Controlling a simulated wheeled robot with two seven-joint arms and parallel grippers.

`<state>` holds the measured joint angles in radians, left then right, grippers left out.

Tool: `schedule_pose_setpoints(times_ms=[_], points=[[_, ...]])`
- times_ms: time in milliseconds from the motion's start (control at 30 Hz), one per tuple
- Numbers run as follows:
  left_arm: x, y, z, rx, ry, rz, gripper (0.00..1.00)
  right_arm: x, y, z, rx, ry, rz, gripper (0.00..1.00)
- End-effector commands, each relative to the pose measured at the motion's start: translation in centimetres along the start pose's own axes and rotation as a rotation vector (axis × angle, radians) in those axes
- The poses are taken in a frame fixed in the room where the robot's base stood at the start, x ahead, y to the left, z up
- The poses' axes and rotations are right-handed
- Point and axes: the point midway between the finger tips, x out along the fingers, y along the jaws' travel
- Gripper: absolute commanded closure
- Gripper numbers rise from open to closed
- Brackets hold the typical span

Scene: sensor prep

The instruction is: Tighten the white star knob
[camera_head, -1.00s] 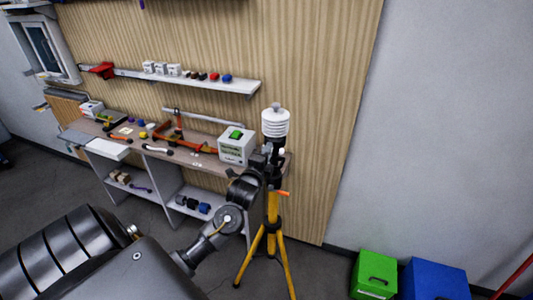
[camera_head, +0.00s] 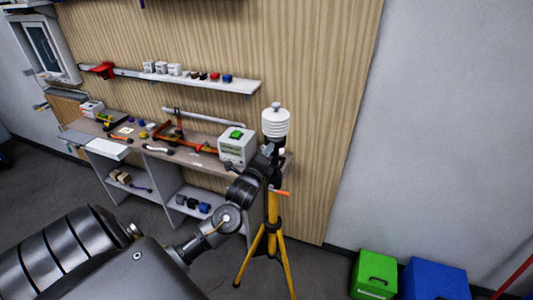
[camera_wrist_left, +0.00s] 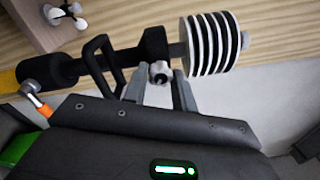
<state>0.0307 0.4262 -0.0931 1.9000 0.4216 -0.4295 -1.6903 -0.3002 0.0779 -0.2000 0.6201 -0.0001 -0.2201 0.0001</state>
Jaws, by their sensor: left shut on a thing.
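The white star knob (camera_wrist_left: 160,70) sits on the side of the black mount on the tripod mast, just below the white ribbed sensor housing. In the left wrist view it lies between the fingertips of my left gripper (camera_wrist_left: 158,88), which is shut on it. In the head view my left gripper (camera_head: 268,155) is at the mast under the ribbed housing (camera_head: 275,124) and largely hides the knob. The yellow tripod (camera_head: 271,225) stands upright on the floor. The housing also shows in the left wrist view (camera_wrist_left: 212,44). My right gripper is not in view.
A workbench (camera_head: 185,160) with tools and a white box with a green top (camera_head: 237,147) stands behind the tripod. An orange lever (camera_head: 280,191) sticks out from the mast. Green (camera_head: 374,275) and blue (camera_head: 433,280) crates stand at the lower right.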

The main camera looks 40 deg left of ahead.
Motion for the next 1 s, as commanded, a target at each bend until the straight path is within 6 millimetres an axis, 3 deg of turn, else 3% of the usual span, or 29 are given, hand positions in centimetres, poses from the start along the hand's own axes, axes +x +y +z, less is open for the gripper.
schedule_pose_setpoints(times_ms=[133,167,300,667,1000], points=[[0.0,-0.1,0.1,0.001,-0.001,-0.002,0.96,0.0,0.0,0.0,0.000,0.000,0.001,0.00],[0.0,-0.1,0.1,0.001,-0.001,-0.002,0.71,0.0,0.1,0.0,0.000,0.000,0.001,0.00],[0.0,-0.1,0.0,0.000,0.000,-0.002,0.52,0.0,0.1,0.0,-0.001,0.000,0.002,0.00],[-0.6,0.2,-0.1,0.000,0.001,0.000,0.52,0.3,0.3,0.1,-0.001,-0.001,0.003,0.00],[-6.8,0.4,-0.2,-0.003,0.002,0.000,0.52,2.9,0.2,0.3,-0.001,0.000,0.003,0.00]])
